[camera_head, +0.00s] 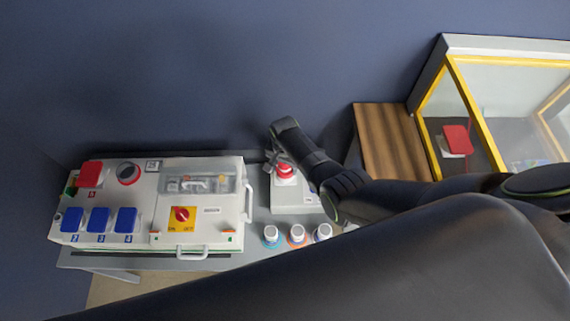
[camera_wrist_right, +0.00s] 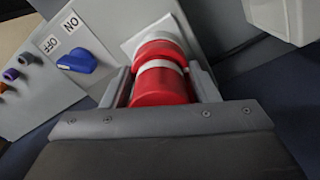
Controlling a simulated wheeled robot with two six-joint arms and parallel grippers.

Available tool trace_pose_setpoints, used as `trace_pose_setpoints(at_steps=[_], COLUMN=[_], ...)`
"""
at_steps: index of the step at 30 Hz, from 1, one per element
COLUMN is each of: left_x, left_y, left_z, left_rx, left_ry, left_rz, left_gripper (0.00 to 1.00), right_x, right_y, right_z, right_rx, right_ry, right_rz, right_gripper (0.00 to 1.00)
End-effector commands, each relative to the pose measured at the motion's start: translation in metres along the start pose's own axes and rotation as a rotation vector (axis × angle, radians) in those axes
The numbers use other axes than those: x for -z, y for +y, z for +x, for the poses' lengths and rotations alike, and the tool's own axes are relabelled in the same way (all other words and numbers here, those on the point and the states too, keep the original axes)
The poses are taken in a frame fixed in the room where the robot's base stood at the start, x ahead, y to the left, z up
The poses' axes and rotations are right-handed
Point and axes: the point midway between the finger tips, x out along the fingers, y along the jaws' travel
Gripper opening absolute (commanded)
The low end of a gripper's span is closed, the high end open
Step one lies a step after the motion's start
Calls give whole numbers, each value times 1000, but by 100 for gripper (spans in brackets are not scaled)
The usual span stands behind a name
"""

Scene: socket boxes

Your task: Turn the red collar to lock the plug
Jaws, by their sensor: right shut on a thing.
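The red plug with its red collar (camera_wrist_right: 162,84) sits on a white square socket plate on a grey box, in the right wrist view. A pale ring separates the two red parts. My right gripper (camera_wrist_right: 163,88) is shut on it, with one finger on each side. In the head view the red plug (camera_head: 285,171) stands on the box right of the large socket panel, and my right gripper (camera_head: 279,165) is at it. The fingers partly hide it. My left gripper is not in view.
The grey box carries a blue ON/OFF knob (camera_wrist_right: 77,61) beside the plug. A white socket panel (camera_head: 150,225) stands to the left. Several small white-topped items, including one (camera_head: 271,233), stand in front of the box. A yellow-framed case (camera_head: 473,115) is at the right.

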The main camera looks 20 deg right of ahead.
Motion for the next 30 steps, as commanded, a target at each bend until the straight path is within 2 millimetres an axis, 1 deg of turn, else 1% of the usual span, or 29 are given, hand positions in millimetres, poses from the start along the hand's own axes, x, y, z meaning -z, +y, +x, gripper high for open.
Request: trace_pose_setpoints(at_steps=[5,6,10,11,18,22,26,30], left_x=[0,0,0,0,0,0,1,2], left_y=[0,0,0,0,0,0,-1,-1], left_z=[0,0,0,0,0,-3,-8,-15], left_rx=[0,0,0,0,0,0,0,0], left_ry=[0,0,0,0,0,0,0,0], left_rz=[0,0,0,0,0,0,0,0], left_gripper=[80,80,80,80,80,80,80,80], right_x=[0,0,0,0,0,0,0,0], right_y=[0,0,0,0,0,0,-1,-1], right_z=[0,0,0,0,0,-6,-20,-41], right_rx=[1,1,1,1,0,1,3,3], right_ry=[1,1,1,1,0,1,2,2], right_rz=[3,2,1,1,0,0,0,0], right_gripper=[31,58,75,76,76,76,76,76])
